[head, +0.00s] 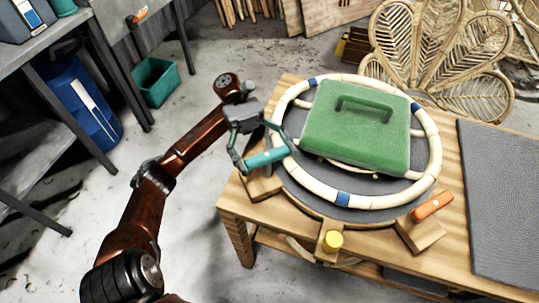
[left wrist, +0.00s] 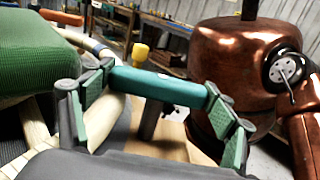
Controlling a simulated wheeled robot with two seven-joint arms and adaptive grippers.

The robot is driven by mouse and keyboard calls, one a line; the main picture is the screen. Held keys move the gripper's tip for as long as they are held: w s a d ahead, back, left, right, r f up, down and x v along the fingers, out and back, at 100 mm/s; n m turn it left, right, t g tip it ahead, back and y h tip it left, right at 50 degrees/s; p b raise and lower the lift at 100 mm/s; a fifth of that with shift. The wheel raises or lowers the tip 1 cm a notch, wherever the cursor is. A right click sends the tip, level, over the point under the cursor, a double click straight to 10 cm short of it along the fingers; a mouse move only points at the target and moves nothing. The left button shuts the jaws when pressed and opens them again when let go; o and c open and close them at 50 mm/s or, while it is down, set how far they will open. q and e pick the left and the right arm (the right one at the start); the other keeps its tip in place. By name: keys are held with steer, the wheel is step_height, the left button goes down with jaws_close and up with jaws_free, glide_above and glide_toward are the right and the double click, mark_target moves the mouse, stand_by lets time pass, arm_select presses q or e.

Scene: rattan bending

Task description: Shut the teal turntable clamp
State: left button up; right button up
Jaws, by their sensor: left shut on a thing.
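The teal clamp handle (head: 268,158) lies at the left edge of the round turntable (head: 330,197), next to the pale rattan ring (head: 426,122). My left gripper (head: 263,156) is at this handle, its fingers closed on it. In the left wrist view the teal handle (left wrist: 160,86) spans the space between the two green-padded fingers. The clamp's base is partly hidden by the gripper. My right gripper is not in view.
A green case (head: 357,130) with a handle sits inside the ring. An orange clamp handle (head: 432,207) and a yellow knob (head: 333,241) are at the turntable's near side. A dark mat (head: 505,190) covers the wooden table's right part. Shelves stand at left.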

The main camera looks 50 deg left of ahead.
arm_select(q)
steer(key=o, duration=1.2)
steer(key=shift+c, duration=0.2)
